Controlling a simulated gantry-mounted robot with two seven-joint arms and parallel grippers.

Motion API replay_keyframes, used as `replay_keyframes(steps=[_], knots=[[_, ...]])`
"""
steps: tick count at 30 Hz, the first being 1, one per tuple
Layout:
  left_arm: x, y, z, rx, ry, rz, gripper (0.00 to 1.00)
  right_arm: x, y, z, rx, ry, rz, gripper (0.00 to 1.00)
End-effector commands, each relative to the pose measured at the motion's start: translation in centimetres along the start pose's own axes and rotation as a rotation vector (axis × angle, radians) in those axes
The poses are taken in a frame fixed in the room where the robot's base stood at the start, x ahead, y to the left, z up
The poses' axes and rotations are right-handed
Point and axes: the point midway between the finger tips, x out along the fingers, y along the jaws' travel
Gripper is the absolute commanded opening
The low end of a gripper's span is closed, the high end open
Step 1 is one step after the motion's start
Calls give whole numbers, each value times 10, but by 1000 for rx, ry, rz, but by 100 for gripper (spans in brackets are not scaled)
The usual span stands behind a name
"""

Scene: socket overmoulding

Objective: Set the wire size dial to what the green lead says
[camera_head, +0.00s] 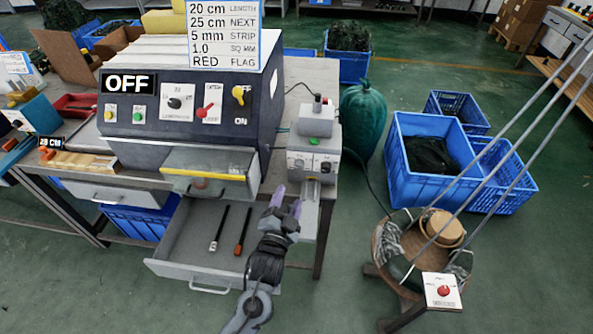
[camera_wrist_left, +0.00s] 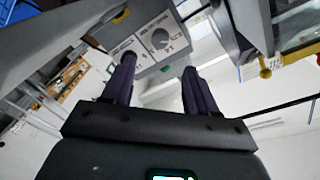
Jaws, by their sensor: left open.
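A small grey unit (camera_head: 314,160) stands right of the large machine, with two dark dials on its front and a green part on top. In the left wrist view one round dial (camera_wrist_left: 160,39) shows on a white panel with marks around it; its pointer setting is too small to read. My left gripper (camera_head: 286,203) is below and in front of this unit, fingers pointing up toward it. Its two purple fingers (camera_wrist_left: 157,82) are apart with nothing between them, and they do not touch the dial. I cannot make out a green lead with writing. My right gripper is not in view.
The large machine (camera_head: 183,112) shows OFF, knobs and a red switch. A sign (camera_head: 223,33) above it reads 1.0 SQ MM and RED FLAG. An open drawer (camera_head: 200,250) with two pen-like tools lies left of my gripper.

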Motion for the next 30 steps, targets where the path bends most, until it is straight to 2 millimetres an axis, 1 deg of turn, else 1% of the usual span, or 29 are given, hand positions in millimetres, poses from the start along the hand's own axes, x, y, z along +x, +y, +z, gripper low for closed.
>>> replay_keyframes(steps=[5, 12, 18, 24, 30], knots=[[20, 0, 0, 4, 4, -5, 58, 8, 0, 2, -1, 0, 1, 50], [60, 1, 1, 3, 3, -5, 58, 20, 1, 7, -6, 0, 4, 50], [87, 1, 0, 1, 2, -3, 58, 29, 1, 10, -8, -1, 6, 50], [101, 0, 0, 1, 2, -3, 58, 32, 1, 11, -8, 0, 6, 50], [104, 0, -1, 1, 2, -2, 58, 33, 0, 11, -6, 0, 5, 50]])
